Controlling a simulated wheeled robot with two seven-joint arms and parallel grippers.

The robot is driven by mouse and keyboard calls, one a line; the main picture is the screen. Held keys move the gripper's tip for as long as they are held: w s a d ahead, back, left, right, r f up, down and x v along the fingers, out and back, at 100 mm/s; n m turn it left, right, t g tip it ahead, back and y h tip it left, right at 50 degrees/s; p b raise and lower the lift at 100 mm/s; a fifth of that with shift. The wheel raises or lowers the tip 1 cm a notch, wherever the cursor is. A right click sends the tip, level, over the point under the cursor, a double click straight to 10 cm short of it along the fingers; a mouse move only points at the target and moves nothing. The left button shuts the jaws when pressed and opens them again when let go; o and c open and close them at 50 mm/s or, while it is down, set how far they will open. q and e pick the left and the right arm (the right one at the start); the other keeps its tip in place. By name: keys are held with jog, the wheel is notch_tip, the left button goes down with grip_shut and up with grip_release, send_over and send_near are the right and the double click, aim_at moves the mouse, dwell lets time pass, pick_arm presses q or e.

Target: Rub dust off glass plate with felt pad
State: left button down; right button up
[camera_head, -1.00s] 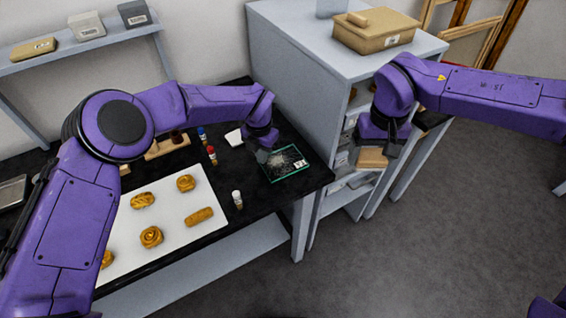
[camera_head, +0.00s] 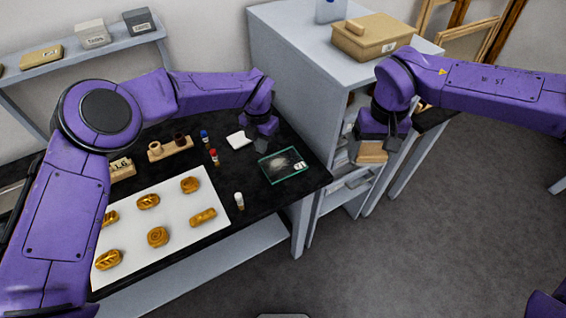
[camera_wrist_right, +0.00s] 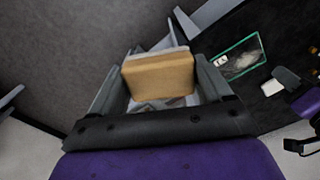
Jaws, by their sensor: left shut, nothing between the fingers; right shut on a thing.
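The glass plate (camera_head: 270,174) lies flat on the black table, with green edges, a pale dust smear in its middle and a small white label. It also shows in the right wrist view (camera_wrist_right: 232,73). My right gripper (camera_head: 372,150) is shut on a tan block with a pale layer on one face (camera_wrist_right: 158,76), apparently the felt pad. It holds the pad in the air, right of the plate and before the shelf unit. My left gripper (camera_head: 262,136) is shut and empty, just behind the plate. A white square piece (camera_head: 237,140) lies left of it.
A white sheet (camera_head: 178,228) with several golden ornaments covers the table's left. Small bottles with blue (camera_head: 204,136), red (camera_head: 213,156) and white (camera_head: 239,200) caps stand between sheet and plate. The grey shelf unit (camera_head: 297,75), topped by a tan box (camera_head: 372,40), rises behind.

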pick_arm(q)
jog(key=shift+r, duration=0.25)
pick_arm(e)
jog(key=shift+f, duration=0.25)
notch_tip(320, 180, down, 3)
jog(key=b, duration=0.4)
jog(key=shift+f, duration=0.2)
pick_arm(q)
notch_tip(320, 180, up, 12)
jog(key=shift+f, duration=0.2)
